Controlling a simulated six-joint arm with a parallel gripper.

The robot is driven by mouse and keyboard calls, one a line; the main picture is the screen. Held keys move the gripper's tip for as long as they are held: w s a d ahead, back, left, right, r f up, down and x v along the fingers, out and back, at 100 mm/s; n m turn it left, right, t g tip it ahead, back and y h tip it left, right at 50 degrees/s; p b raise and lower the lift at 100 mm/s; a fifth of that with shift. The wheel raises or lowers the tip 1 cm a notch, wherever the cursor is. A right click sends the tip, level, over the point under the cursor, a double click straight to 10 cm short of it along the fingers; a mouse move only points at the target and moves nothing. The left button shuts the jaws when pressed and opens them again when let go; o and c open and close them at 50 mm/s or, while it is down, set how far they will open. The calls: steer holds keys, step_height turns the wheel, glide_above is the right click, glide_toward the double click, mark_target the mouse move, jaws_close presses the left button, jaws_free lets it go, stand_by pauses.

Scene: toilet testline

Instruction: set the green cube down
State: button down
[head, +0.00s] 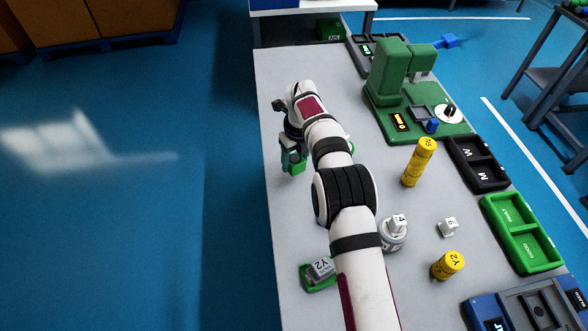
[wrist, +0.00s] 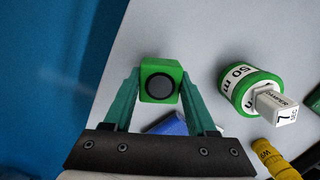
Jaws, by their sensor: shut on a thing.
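The green cube (wrist: 161,80) has a dark round disc on the face toward the wrist camera. My gripper (wrist: 160,84) is shut on it, with one teal finger on each side. In the head view my gripper (head: 293,156) is over the left side of the grey table, close to its left edge. The cube (head: 296,168) shows there as a small green patch at the fingertips, partly hidden by them. I cannot tell whether its underside touches the table.
A green-and-white cylinder (wrist: 243,88) with a white block (wrist: 277,105) against it is right of the cube. A blue object (wrist: 168,125) lies partly hidden between the fingers. A green machine (head: 390,75) and yellow cylinders (head: 419,163) stand right. Table near the left edge (head: 270,110) is bare.

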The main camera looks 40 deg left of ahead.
mark_target(294, 170)
steer(key=shift+s+a+f, duration=0.1)
steer(key=shift+a+f, duration=0.1)
steer(key=shift+f, duration=1.9)
steer(key=shift+f, duration=0.15)
steer(key=shift+c, duration=1)
jaws_free()
